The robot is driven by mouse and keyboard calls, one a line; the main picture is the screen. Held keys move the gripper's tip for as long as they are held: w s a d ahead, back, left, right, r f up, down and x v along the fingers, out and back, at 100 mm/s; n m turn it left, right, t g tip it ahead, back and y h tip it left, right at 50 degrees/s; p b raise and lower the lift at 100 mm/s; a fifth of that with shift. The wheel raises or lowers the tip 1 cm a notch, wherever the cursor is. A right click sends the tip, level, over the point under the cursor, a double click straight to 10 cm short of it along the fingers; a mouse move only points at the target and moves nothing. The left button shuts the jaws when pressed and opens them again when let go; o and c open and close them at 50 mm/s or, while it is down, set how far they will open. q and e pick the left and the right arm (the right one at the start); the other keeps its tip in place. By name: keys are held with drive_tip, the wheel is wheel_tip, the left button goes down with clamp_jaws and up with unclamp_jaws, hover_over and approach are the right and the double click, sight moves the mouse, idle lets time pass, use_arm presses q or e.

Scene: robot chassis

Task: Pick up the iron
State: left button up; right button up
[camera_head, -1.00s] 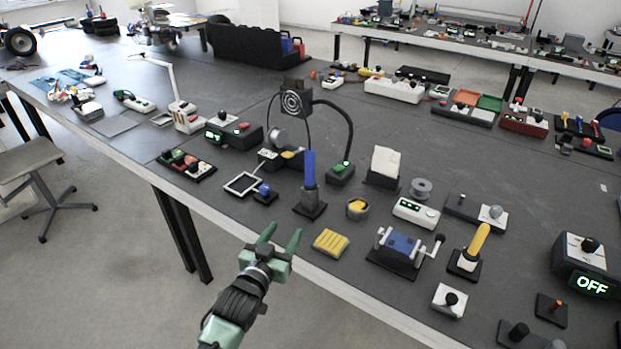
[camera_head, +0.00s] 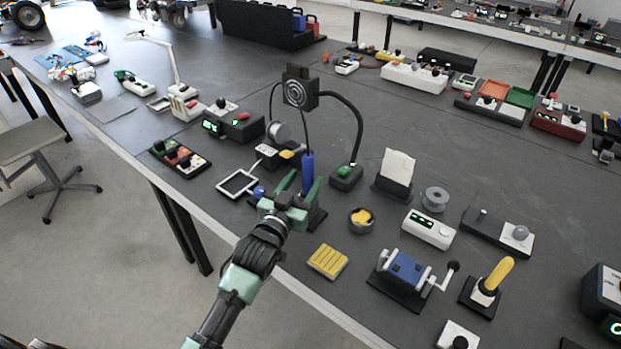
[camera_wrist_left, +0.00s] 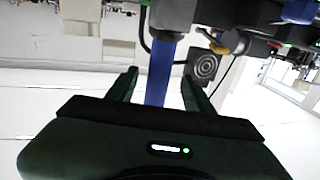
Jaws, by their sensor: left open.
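The iron (camera_head: 307,165) has a blue handle and stands upright in a dark stand (camera_head: 318,218) near the table's front edge. My left gripper (camera_head: 302,184) is open, with its green fingers on either side of the handle in the head view. In the left wrist view the blue handle (camera_wrist_left: 159,75) shows between the two open fingers (camera_wrist_left: 158,88), with gaps on both sides. The gripper hides the iron's lower part in the head view. My right gripper is not in view.
A blue knob (camera_head: 259,192) and a white-framed pad (camera_head: 238,183) lie left of the gripper. A black-armed fan-like device (camera_head: 300,92) stands behind. A yellow ribbed block (camera_head: 328,261) and a round yellow-topped pot (camera_head: 361,219) are to the right, with bare table between.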

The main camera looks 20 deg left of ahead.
use_arm(q)
drive_tip(key=shift+w+d+r+p, duration=0.1)
drive_tip(key=shift+w+p, duration=0.05)
drive_tip(key=shift+w, duration=0.4)
drive_tip(key=shift+w+d+r+p, duration=0.1)
drive_tip(key=shift+w+p, duration=0.05)
drive_tip(key=shift+w, duration=0.4)
drive_tip(key=w, duration=0.2)
drive_tip(key=shift+w+d+f, duration=0.15)
drive_tip(key=shift+w+f, duration=0.05)
drive_tip(key=shift+w, duration=0.45)
drive_tip(key=c, duration=1)
clamp_jaws()
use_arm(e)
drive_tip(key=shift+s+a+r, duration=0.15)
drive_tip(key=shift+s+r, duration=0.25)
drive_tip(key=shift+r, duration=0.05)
